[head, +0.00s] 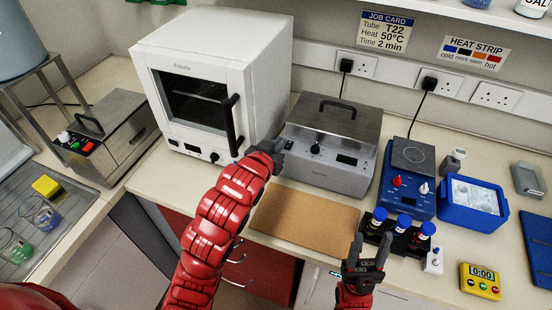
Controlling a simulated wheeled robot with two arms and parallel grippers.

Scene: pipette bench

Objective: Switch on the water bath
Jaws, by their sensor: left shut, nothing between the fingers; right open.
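The water bath appears to be the grey metal box (350,178) with a lidded top and black handle, in the middle of the bench in the head view. Its front has a black dial (315,149) and a small dark display (347,160). My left gripper (278,146) is shut and empty at the box's front left corner. It hides that part of the front, and I cannot tell whether it touches. My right gripper (369,248) is open and empty at the front of the bench, just before the rack of blue-capped tubes (402,236).
A white oven (215,38) stands left of the grey box. A blue hotplate (409,199) and a blue ice tray (473,220) stand right. A cork mat (304,217) lies clear in front. A yellow timer (481,283) and a job card (384,31) also show.

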